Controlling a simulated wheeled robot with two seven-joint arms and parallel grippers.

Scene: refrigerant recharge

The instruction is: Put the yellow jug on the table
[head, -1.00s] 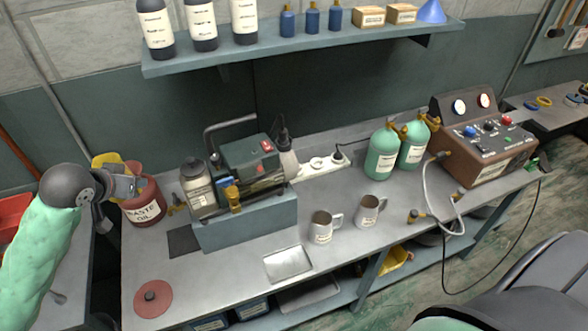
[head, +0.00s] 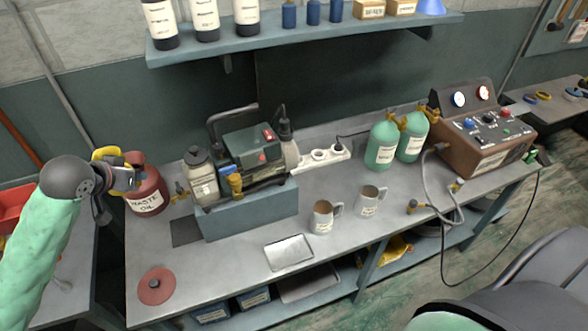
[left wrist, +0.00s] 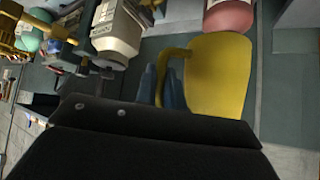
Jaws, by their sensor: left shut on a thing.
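The yellow jug (head: 108,155) shows in the head view at the far left, mostly hidden behind my left gripper (head: 130,181). In the left wrist view the jug (left wrist: 222,75) fills the right of centre, with its handle at the fingers. My left gripper (left wrist: 166,88) is shut on that handle. I cannot tell how far above the surface the jug is. My right gripper is not in view.
A pump (head: 252,155) on a blue-grey block stands right of the can. Two mugs (head: 322,217) and a metal tray (head: 289,252) are on the table. A red disc (head: 156,286) lies at the front left. Green cylinders (head: 382,145) stand farther right. Bare surface lies between disc and tray.

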